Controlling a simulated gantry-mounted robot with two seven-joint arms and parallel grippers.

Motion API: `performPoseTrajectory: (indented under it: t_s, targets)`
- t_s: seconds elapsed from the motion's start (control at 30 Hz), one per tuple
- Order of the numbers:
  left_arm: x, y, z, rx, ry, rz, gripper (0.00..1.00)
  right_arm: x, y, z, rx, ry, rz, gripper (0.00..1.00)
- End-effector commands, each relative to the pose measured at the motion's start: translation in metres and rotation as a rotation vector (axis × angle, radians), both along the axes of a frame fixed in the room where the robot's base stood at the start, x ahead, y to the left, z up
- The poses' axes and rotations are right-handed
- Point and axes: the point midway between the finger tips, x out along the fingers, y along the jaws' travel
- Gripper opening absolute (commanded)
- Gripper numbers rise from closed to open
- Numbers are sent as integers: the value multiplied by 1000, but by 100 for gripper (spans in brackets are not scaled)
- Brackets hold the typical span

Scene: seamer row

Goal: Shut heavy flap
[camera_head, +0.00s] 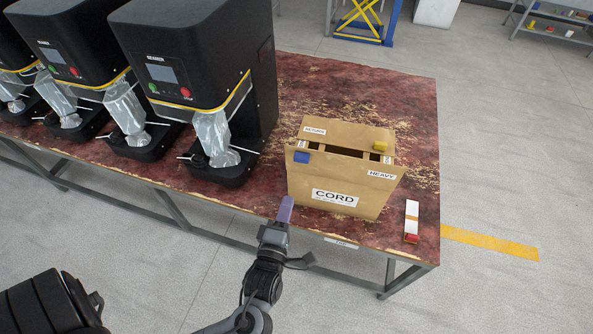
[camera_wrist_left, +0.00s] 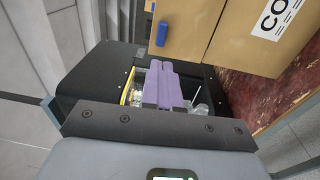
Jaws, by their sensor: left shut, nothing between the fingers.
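My left gripper (camera_head: 286,209), with purple fingers, is shut and empty, low in front of the box's left side, apart from the flap. In the left wrist view the fingers (camera_wrist_left: 163,85) point past the blue tab (camera_wrist_left: 162,33). My right gripper is out of view.
Several black seamer machines (camera_head: 195,60) line the table on the left, the nearest close to the box. A white strip with a red end (camera_head: 411,222) lies right of the box. The worn red table top (camera_head: 400,105) is clear behind the box.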

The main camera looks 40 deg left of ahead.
Motion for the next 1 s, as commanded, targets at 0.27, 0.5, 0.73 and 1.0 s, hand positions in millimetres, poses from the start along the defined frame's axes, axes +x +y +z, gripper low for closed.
performPoseTrajectory:
  t_s: [0.27,0.5,0.73,1.0]
  targets:
    - [47,25,5,5,-3,0,0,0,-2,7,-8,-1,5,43]
    - [80,42,6,4,-1,-1,0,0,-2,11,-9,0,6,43]
    - [96,51,6,1,0,-1,0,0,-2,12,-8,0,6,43]
    - [100,53,6,0,0,-1,0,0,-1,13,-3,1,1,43]
